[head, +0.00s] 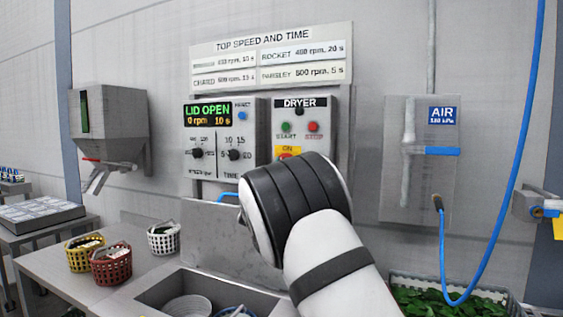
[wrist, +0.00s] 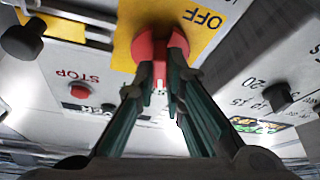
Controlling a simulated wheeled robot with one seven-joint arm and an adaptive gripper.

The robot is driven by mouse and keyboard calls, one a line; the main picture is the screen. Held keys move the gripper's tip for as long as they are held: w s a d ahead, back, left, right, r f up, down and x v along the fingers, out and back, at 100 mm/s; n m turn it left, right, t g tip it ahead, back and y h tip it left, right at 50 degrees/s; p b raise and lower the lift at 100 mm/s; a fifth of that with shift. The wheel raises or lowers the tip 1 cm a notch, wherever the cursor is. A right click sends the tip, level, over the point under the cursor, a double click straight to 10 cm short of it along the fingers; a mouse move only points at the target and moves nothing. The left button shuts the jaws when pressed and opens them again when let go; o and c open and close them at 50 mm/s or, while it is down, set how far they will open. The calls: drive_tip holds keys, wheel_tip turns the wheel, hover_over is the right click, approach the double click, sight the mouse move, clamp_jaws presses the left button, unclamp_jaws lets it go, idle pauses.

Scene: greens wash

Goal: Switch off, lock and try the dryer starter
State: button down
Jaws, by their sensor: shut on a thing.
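The dryer starter (head: 325,109) is a grey wall box with a green START button (head: 286,127), a red STOP button (head: 313,127) and a yellow plate marked ON. My arm covers its lower part in the head view. In the wrist view, seen upside down, the red switch handle (wrist: 147,46) sits on the yellow plate (wrist: 113,20) beside the word OFF. My gripper (wrist: 161,82) is shut on this handle. The red STOP button (wrist: 80,90) also shows there.
The lid control box (head: 222,171), reading LID OPEN and 0 rpm, stands close on the left. An air panel (head: 400,205) with a blue valve and a hanging blue hose (head: 513,190) is on the right. Baskets stand on the counter (head: 60,262) at lower left.

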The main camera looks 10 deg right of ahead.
drive_tip(key=shift+s+r+n+g+y+p, duration=0.1)
drive_tip(key=shift+n+g+y+p, duration=0.25)
drive_tip(key=shift+n+y+p, duration=1.6)
drive_tip(key=shift+w+r+n+g+y+p, duration=0.1)
drive_tip(key=shift+n+g+y+p, duration=0.3)
drive_tip(key=shift+n, duration=3.2)
drive_tip(key=shift+s+r+n+g+y+p, duration=0.2)
drive_tip(key=shift+n+y+p, duration=0.9)
drive_tip(key=shift+n, duration=1.65)
drive_tip(key=shift+w+f+h+p, duration=0.1)
drive_tip(key=shift+f+h+p, duration=0.1)
drive_tip(key=shift+h+p, duration=0.1)
drive_tip(key=c, duration=1.7)
unclamp_jaws()
drive_tip(key=shift+o, duration=0.2)
drive_tip(key=v, duration=1.2)
